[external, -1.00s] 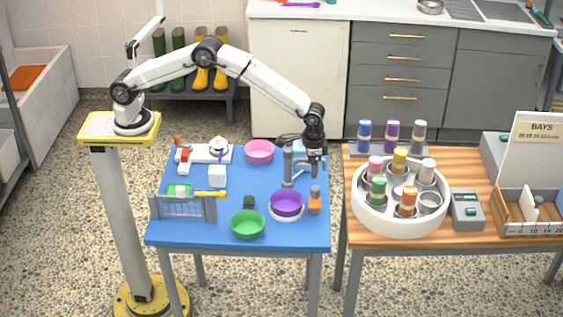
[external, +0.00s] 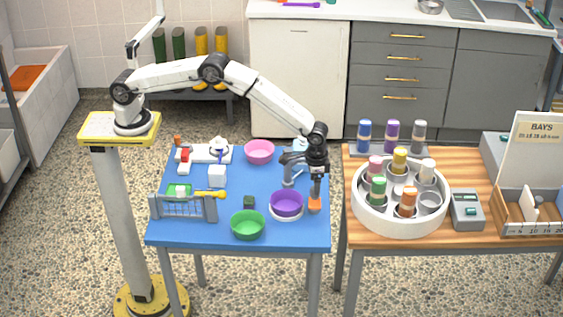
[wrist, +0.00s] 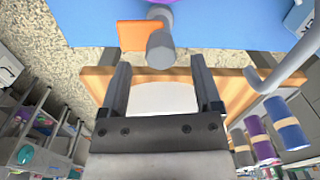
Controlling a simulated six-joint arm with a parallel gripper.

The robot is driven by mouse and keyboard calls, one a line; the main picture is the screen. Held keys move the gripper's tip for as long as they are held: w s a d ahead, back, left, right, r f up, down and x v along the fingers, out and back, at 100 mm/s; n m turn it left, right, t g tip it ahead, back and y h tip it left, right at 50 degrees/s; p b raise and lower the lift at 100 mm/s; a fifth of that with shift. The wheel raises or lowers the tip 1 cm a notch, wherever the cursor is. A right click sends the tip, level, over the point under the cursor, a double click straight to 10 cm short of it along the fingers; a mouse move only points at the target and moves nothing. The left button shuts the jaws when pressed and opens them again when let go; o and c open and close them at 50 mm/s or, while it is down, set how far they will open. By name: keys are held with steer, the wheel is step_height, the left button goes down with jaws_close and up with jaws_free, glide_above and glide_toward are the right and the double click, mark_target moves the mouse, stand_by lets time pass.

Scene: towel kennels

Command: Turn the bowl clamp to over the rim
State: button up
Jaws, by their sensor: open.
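The bowl clamp shows in the wrist view as a grey round knob (wrist: 160,48) with an orange block (wrist: 131,35) reaching out to its left. The orange block also shows in the external view (external: 314,205), at the table's right edge beside the purple bowl (external: 286,203). The block looks beside the rim, not over it. The bowl sits on a white ring (external: 286,217); only a sliver of it shows in the wrist view. My gripper (external: 316,183) is open above the clamp and hides much of its knob. In the wrist view its empty fingers (wrist: 160,75) point toward the knob.
A grey post with a curved pipe (wrist: 288,75) stands close on the right in the wrist view. A green bowl (external: 248,225) and a pink bowl (external: 259,152) stand on the blue table. A white round carousel (external: 400,222) with several bottles is on the wooden table.

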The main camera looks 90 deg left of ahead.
mark_target(315, 201)
steer(key=shift+f, duration=1.55)
steer(key=shift+c, duration=0.2)
jaws_close()
